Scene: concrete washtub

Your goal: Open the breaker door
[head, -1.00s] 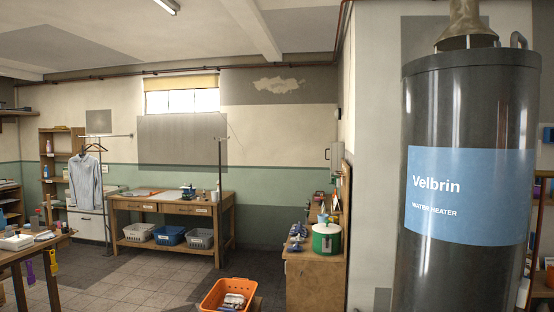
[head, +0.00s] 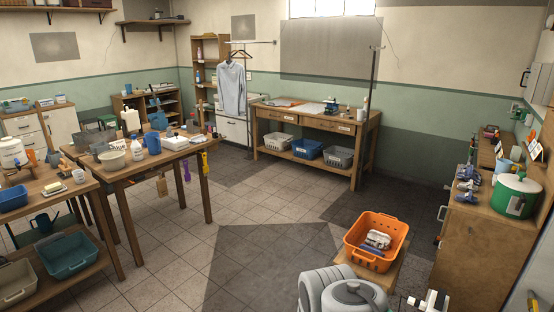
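A pale box (head: 541,72) is mounted on the right wall at the right edge of the head view, cut off by the frame. It may be the breaker box; no label can be read. Its front looks closed, and a dark handle-like part shows on its left side. My gripper (head: 430,301) seems to be the white and black part at the bottom edge, beside my grey arm links. It is well below and left of the box, apart from it. Its fingers are too small and cut off to tell open from shut.
A wooden cabinet (head: 473,250) with a green pot (head: 514,195) stands below the box. An orange basket (head: 376,240) is on a low stand in front. A workbench (head: 312,118) is at the back, cluttered tables at left. Tiled floor (head: 260,215) is clear mid-room.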

